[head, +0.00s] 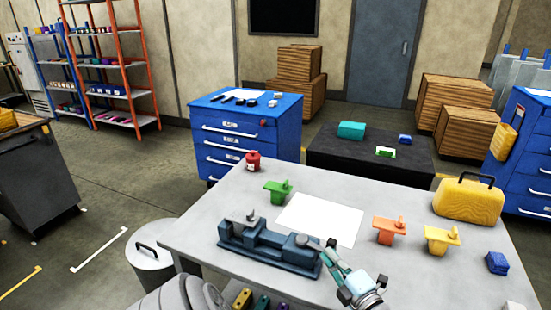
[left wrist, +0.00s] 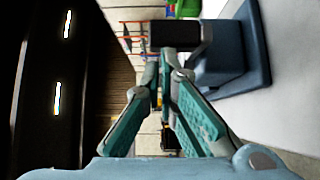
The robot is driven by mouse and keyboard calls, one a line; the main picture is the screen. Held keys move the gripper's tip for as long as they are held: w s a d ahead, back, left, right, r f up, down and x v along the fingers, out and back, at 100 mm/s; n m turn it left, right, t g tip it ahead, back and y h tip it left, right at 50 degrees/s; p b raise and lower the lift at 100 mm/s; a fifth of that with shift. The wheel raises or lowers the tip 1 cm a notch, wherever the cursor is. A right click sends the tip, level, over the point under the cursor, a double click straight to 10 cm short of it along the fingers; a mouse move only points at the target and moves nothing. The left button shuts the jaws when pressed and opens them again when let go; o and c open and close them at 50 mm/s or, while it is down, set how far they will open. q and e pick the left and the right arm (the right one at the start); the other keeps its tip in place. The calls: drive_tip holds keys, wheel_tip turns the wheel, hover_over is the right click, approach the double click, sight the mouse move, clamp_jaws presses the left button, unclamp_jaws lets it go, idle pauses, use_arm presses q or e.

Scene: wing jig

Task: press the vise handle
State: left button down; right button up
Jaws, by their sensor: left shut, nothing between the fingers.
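The vise (head: 262,246) is a long dark blue body lying on the grey table, with a grey piece on its left part. In the left wrist view, the blue vise body (left wrist: 232,45) is at upper right, and a grey part with a dark face (left wrist: 176,36) lies just beyond my fingertips. My left gripper (head: 333,246) has teal fingers and is shut and empty. It is just right of the knob; I cannot tell whether it touches. My right gripper is not in view.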

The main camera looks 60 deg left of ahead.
use_arm(q)
drive_tip(key=shift+w+r, duration=0.2)
drive_tip(key=shift+r, duration=0.15)
wheel_tip(320, 180, up, 10)
drive_tip(key=shift+s+f, duration=0.2)
drive_tip(key=shift+s, duration=0.05)
drive_tip(key=shift+w+f, duration=0.1)
idle(0.5)
